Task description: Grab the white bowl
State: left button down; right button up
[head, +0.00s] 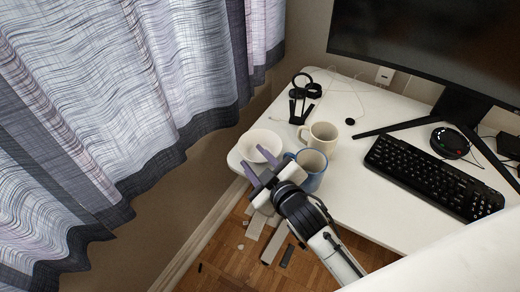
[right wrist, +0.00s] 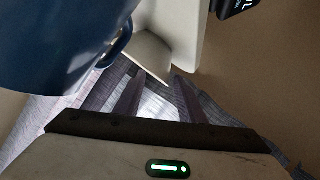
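The white bowl (head: 260,141) sits upright on the desk's left corner in the head view. In the right wrist view a pale curved piece of the bowl (right wrist: 149,52) shows just beyond my fingertips. My right gripper (head: 257,162) is at the bowl's near side, its two purplish fingers apart and pointing at the bowl. It also shows in the right wrist view (right wrist: 157,78), open with nothing held between the fingers. I cannot tell whether a finger touches the bowl. My left gripper is not in view.
A blue mug (head: 313,163) stands close to the right gripper, and it fills the upper left of the wrist view (right wrist: 50,45). A cream mug (head: 322,135) stands behind it. A black stand (head: 299,108), keyboard (head: 430,175) and monitor (head: 430,40) are farther away. Curtains (head: 110,90) hang left.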

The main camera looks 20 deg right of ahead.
aim_at(244, 149)
jog(key=x, duration=0.4)
jog(key=shift+w+a+f, duration=0.2)
jog(key=shift+w+a, duration=0.05)
jog(key=shift+w, duration=0.05)
grip_shut()
jog(key=shift+r, duration=0.1)
